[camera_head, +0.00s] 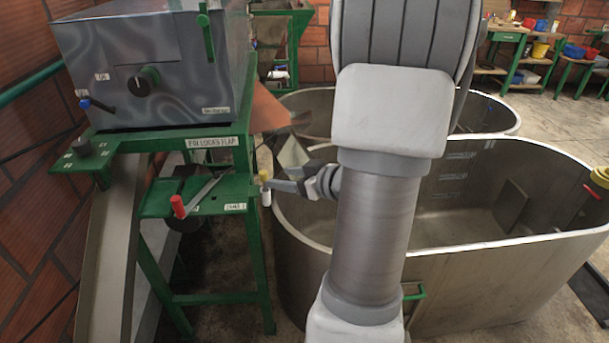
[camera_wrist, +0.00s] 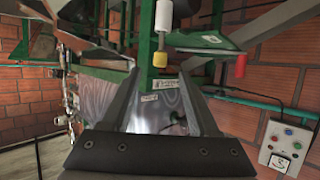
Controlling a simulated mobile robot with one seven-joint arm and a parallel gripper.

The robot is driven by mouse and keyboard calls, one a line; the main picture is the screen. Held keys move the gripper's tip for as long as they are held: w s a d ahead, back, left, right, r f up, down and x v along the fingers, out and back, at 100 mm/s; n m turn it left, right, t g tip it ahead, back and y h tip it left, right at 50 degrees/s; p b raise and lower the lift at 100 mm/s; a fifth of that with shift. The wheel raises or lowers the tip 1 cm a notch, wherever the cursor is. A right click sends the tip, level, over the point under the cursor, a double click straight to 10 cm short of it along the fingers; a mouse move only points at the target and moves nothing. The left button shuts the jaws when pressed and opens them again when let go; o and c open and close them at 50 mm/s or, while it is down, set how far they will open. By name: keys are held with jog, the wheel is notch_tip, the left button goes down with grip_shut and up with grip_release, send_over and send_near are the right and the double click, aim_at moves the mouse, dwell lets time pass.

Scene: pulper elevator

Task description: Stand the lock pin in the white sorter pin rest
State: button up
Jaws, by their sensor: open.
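A pin with a yellow head (camera_head: 263,176), which looks like the lock pin, stands upright at the right edge of the green stand. It shows upside down in the wrist view, with its yellow head (camera_wrist: 160,59) and a thin pale shaft. A white cylinder (camera_head: 266,198), apparently the sorter pin rest, is directly under it; it also shows in the wrist view (camera_wrist: 164,15). The shaft seems to enter the white cylinder, but the depth is unclear. My gripper (camera_head: 278,181) is open, close to the pin's right. In the wrist view its fingertips (camera_wrist: 160,76) are apart, with no object visibly held.
The green stand (camera_head: 215,203) carries a red-handled lever (camera_head: 178,206) left of the pin. A metal machine box (camera_head: 150,65) stands above it, with a sloping chute (camera_head: 110,240) at left. Large steel tubs (camera_head: 480,250) stand behind and right of my arm.

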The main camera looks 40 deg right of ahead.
jog(key=v, duration=0.6)
jog(key=shift+s+p, duration=0.2)
jog(key=shift+p, duration=0.15)
jog(key=shift+d, duration=0.1)
